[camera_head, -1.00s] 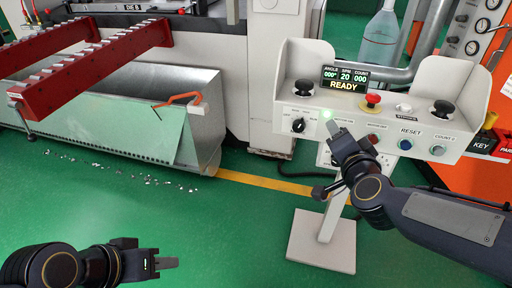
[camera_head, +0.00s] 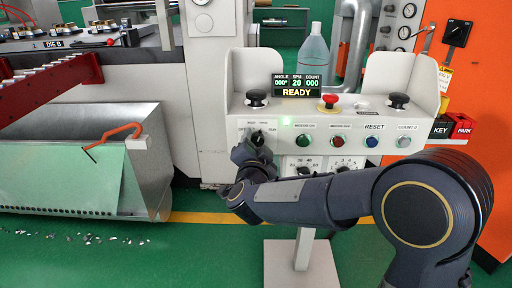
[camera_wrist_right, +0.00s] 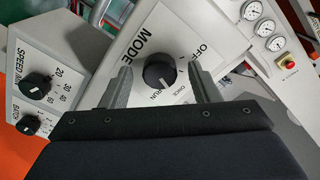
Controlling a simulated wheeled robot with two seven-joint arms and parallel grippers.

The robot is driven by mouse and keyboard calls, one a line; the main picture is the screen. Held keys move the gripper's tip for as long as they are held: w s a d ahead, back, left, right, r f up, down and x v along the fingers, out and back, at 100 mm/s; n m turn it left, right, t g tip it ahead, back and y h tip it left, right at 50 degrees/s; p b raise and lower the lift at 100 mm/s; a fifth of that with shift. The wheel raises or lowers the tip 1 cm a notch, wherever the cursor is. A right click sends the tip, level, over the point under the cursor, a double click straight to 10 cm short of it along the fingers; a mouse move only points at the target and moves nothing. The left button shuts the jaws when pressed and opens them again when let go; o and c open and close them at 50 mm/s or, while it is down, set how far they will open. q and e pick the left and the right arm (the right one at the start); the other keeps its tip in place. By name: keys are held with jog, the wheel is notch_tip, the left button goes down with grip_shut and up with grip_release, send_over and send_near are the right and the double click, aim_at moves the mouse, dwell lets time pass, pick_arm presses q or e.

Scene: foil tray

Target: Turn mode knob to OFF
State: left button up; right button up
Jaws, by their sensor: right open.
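The mode knob (camera_head: 258,138) is a black round knob at the left of the white control panel's front. In the right wrist view the knob (camera_wrist_right: 158,72) sits between the fingers, beside the MODE lettering. Its white mark is on the lower side, toward the RUN lettering; the OFF lettering is at upper right. My right gripper (camera_head: 248,150) is at the knob and partly covers the panel below it. In the wrist view the right gripper (camera_wrist_right: 160,80) is open, with one finger on each side of the knob and visible gaps. My left gripper is out of view.
A red mushroom button (camera_head: 329,101) and two black knobs stand on the console top. The green button (camera_head: 303,141) and other buttons lie right of the mode knob. The speed knob (camera_wrist_right: 36,86) is on a lower panel. A metal trough (camera_head: 150,180) stands at left.

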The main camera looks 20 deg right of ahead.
jog(key=shift+w+d, duration=0.1)
jog(key=shift+w, duration=0.15)
jog(key=shift+c, duration=0.3)
jog(key=c, duration=0.9)
jog(key=shift+c, duration=0.2)
